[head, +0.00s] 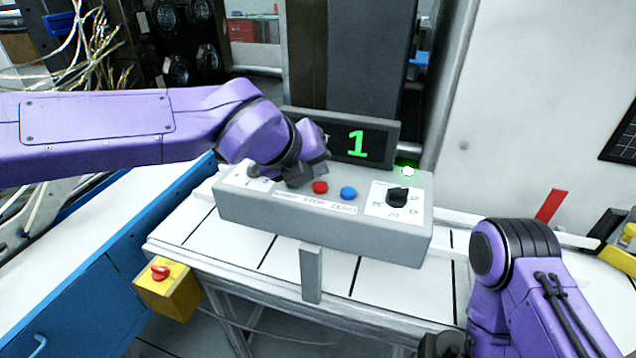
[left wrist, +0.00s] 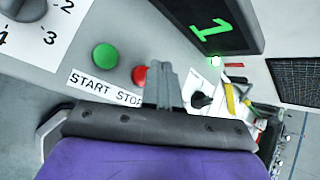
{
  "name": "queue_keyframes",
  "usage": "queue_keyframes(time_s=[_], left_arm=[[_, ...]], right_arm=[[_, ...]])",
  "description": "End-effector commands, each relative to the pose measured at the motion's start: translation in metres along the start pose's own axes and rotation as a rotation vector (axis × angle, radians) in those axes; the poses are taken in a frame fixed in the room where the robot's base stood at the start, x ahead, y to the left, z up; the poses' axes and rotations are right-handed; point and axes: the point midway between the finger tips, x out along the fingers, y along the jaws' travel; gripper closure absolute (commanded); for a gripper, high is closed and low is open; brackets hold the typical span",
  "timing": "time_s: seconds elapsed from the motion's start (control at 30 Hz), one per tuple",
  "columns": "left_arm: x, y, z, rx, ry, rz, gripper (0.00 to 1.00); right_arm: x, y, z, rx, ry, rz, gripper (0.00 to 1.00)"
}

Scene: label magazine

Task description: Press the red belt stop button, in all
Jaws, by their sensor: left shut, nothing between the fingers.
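The red button (head: 320,187) sits on the grey control box (head: 330,232), above the word STOP on a white label. In the left wrist view the red button (left wrist: 139,76) shows beside the green button (left wrist: 105,57), its right part covered by my fingers. My left gripper (left wrist: 163,72) is shut and empty, its tips close by the red button. I cannot tell whether they touch it. In the head view my left gripper (head: 302,181) is over the box, left of the red button, and hides the green one. My right gripper does not show clearly; only my right arm is visible.
A blue button (head: 348,193) and a black knob (head: 397,196) are right of the red button. A display (head: 357,144) behind shows a green 1, with a lit green lamp (head: 408,171) near it. A yellow box (head: 168,289) with a red knob stands front left.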

Motion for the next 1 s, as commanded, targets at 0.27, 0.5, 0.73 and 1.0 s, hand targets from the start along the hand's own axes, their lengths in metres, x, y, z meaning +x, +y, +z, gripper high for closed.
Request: queue_keyframes(time_s=[0.27, 0.5, 0.73, 1.0], left_arm=[[0.0, 0.0, 0.0, 0.0, 0.0, 0.0, 1.0], [0.003, 0.002, -0.002, 0.0, 0.001, 0.0, 1.0], [0.006, 0.005, -0.005, -0.001, 0.0, 0.001, 1.0], [0.005, 0.004, -0.005, 0.0, 0.0, 0.0, 1.0]], right_arm=[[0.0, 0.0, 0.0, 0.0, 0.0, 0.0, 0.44], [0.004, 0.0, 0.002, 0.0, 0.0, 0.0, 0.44], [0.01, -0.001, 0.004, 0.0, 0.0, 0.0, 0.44], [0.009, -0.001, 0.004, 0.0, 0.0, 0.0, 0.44]])
